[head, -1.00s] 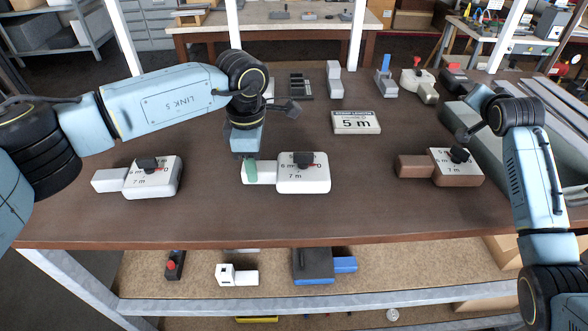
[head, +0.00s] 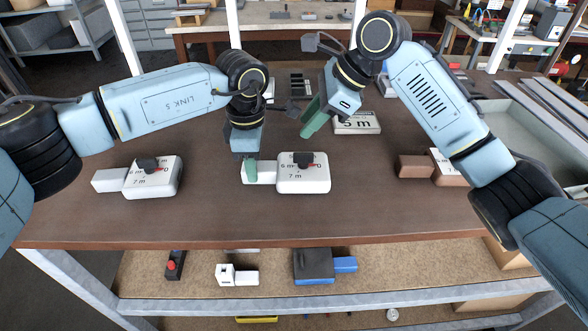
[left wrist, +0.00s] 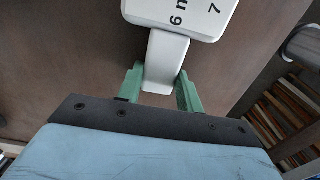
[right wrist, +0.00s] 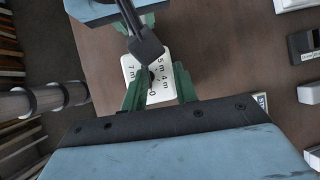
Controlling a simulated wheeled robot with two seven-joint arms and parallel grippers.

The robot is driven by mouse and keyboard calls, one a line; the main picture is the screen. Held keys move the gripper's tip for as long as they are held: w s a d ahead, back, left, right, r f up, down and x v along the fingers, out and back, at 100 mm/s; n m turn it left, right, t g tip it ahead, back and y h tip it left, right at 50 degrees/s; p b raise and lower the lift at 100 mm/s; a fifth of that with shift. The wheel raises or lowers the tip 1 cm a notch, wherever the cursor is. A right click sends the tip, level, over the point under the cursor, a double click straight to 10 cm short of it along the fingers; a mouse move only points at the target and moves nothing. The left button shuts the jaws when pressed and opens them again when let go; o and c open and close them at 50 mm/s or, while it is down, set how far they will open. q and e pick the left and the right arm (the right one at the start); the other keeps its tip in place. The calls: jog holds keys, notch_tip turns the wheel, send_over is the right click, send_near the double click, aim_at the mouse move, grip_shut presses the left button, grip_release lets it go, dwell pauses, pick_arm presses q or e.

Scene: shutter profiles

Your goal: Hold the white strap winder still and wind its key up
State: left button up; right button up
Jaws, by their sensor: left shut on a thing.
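The white strap winder (head: 316,183) lies flat in the middle of the table, its narrow white end (head: 266,174) to the left. Its black key (head: 303,158) sits on top beside a printed metre scale and a red mark. My left gripper (head: 250,173) is shut on the narrow end; the left wrist view shows that white end (left wrist: 164,62) between green fingers. My right gripper (head: 312,120) is above and behind the winder, empty. In the right wrist view its fingers (right wrist: 160,88) are apart, with the winder (right wrist: 139,70) below and beyond them.
Another white winder (head: 168,185) lies to the left, and a brown one (head: 415,167) to the right, partly behind my right arm. A grey tray (head: 525,125) is at the right. The front table strip is clear.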

aim_at(302, 154)
jog(key=shift+s+a+r+g, duration=0.4)
jog(key=shift+s+a+r, duration=0.3)
jog(key=shift+s+r, duration=0.25)
jog(key=shift+s+a+f, duration=0.1)
jog(key=shift+s, duration=0.1)
jog(key=shift+f, duration=3.85)
jog(key=shift+c, duration=0.4)
grip_shut()
jog(key=n+g, duration=0.1)
jog(key=n, duration=0.2)
jog(key=n+g+h, duration=0.1)
jog(key=n+g, duration=0.1)
jog(key=n, duration=0.1)
